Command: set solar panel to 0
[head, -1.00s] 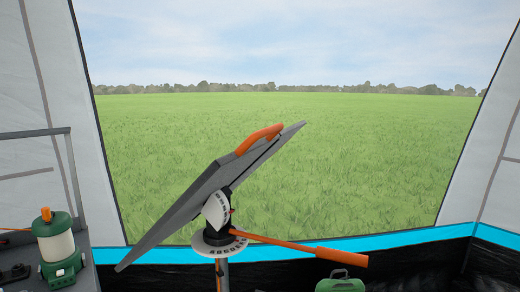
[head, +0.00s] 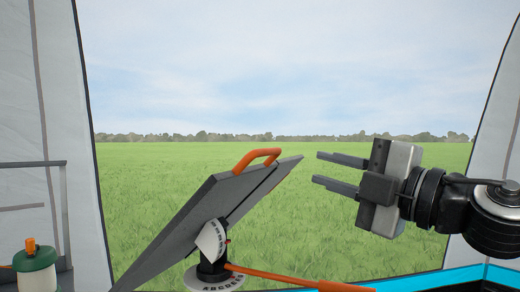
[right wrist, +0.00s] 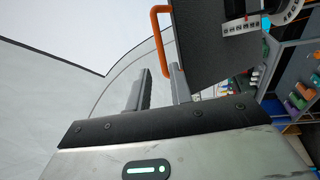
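The solar panel (head: 195,215) is a grey tilted slab on a stand, its upper edge to the right. An orange handle (head: 257,158) arches from its upper part. A white tilt scale (head: 212,240) and a lettered dial (head: 215,280) sit at its mount, and an orange lever (head: 290,279) extends right. My right gripper (head: 321,168) is open and empty, to the right of the panel's upper edge and apart from it. In the right wrist view, the handle (right wrist: 160,35) and scale (right wrist: 242,27) show beyond the fingers. My left gripper is not in view.
A green lantern (head: 35,267) stands at the lower left beside a grey rack (head: 64,215). Shelves with colourful items (right wrist: 295,100) show at the right of the right wrist view. The air between gripper and panel is clear.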

